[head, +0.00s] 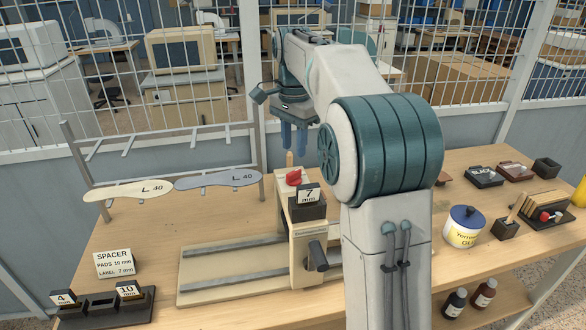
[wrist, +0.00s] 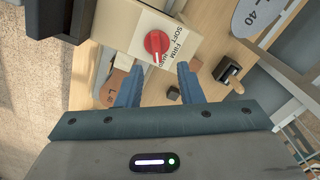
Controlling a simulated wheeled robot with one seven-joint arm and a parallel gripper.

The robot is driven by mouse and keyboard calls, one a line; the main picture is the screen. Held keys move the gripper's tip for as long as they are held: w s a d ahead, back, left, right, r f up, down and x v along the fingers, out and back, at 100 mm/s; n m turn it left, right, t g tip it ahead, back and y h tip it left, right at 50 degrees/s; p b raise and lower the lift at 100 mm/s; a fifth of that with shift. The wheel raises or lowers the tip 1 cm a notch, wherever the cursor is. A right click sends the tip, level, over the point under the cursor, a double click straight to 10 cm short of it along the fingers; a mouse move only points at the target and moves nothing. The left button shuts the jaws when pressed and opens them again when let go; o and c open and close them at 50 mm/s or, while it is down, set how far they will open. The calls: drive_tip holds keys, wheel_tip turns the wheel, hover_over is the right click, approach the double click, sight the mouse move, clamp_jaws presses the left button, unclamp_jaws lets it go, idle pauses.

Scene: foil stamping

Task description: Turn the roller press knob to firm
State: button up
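The roller press (head: 305,235) stands on the bench with a red knob (head: 294,177) on top. In the wrist view the red knob (wrist: 157,43) sits on a plate lettered SOFT, FIRM and a third, partly unclear word. The knob's white mark points toward the lower edge of the plate in that view, near the third word; the exact setting is hard to read. My gripper (head: 287,140) hangs above the knob with its fingers pointing down. In the wrist view my gripper (wrist: 158,82) has its blue fingers apart, with nothing between them, and the knob lies beyond their tips.
A 7 mm block (head: 307,205) sits on the press beside the knob. Insole shapes (head: 128,190) rest on a rack at left. A spacer sign (head: 114,263) and a block holder (head: 104,312) stand at front left. A glue pot (head: 463,228) stands right of my arm.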

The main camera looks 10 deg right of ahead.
sight(294, 171)
drive_tip(key=f, duration=0.7)
drive_tip(key=shift+s+a, duration=0.1)
drive_tip(key=shift+s, duration=0.25)
clamp_jaws()
